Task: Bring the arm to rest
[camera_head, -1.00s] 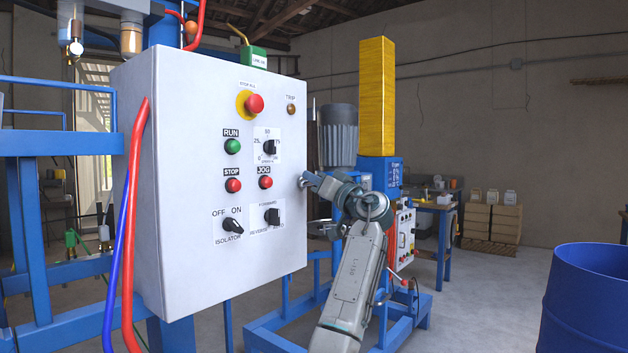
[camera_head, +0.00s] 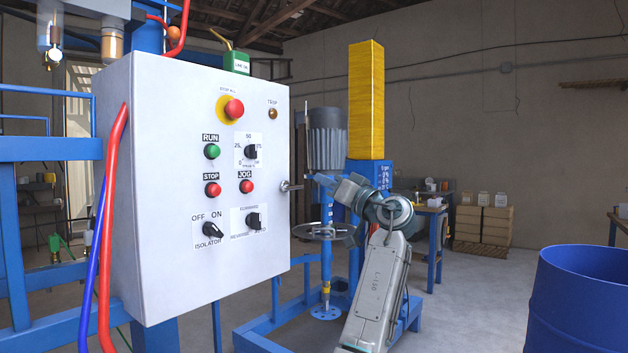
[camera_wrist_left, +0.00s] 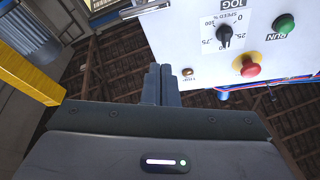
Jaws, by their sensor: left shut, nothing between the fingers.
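My left arm rises from the bottom of the head view and bends at a joint (camera_head: 395,212). Its left gripper (camera_head: 318,179) points toward the right edge of the white control cabinet (camera_head: 160,240), a little apart from the cabinet's door handle (camera_head: 289,186). In the wrist view the two dark fingers (camera_wrist_left: 161,82) are pressed together with nothing between them. The cabinet's front, with buttons and knobs, shows upside down at the upper right there. My right gripper is in neither view.
Behind the arm stands the mixer with a yellow column (camera_head: 366,100), a grey motor (camera_head: 327,138) and a dispersing disc (camera_head: 322,231). A blue drum (camera_head: 585,300) stands at the right. Red and blue hoses (camera_head: 112,200) run beside the cabinet's left edge. Floor between mixer and drum is open.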

